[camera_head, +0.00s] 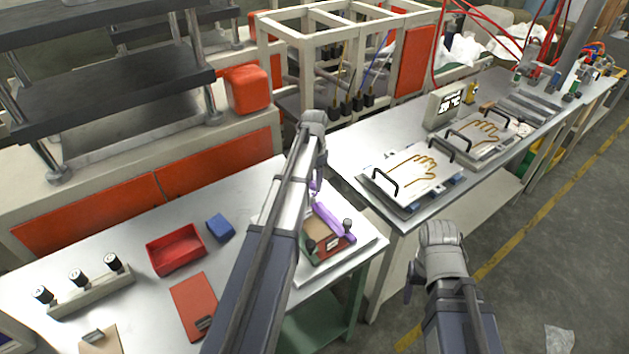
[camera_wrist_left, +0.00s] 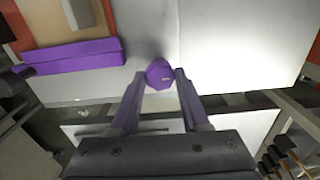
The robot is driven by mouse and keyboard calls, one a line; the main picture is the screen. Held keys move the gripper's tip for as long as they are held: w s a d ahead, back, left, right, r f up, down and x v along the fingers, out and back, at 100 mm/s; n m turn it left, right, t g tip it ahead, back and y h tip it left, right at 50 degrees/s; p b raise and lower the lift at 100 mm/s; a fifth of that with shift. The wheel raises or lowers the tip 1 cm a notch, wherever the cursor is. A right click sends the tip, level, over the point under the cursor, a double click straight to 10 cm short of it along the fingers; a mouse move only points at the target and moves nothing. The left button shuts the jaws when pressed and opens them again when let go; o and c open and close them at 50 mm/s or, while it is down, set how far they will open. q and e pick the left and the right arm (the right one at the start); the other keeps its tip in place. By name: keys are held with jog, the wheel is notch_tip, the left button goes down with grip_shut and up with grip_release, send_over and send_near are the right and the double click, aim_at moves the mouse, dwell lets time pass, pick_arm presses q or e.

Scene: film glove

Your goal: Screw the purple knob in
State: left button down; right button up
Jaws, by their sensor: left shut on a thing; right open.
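The purple knob (camera_wrist_left: 160,72) is between the fingertips of my left gripper (camera_wrist_left: 162,76) in the left wrist view. The gripper is shut on it, over the edge of a pale plate (camera_wrist_left: 230,45). How far the knob sits in cannot be told. Beside it lies a purple bar (camera_wrist_left: 75,56) on a fixture; in the head view the bar (camera_head: 333,222) lies along the dark red fixture (camera_head: 330,249), partly behind my left arm. My right gripper (camera_head: 411,288) hangs at the lower right, away from the benches' tops, open and mostly hidden by its own arm.
A red bin (camera_head: 176,251), a blue block (camera_head: 220,228) and a red board (camera_head: 194,304) lie on the near bench. A rack with several black-topped gauges (camera_head: 90,285) stands at left. The right bench holds plates with glove outlines (camera_head: 412,178). The floor at right is mostly clear.

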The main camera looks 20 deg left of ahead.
aim_at(314, 183)
pick_arm(q)
jog(key=shift+c, duration=1.9)
grip_release()
jog(key=shift+r, duration=0.1)
notch_tip(314, 183, up, 8)
jog(key=p, duration=0.8)
jog(key=shift+f, duration=0.2)
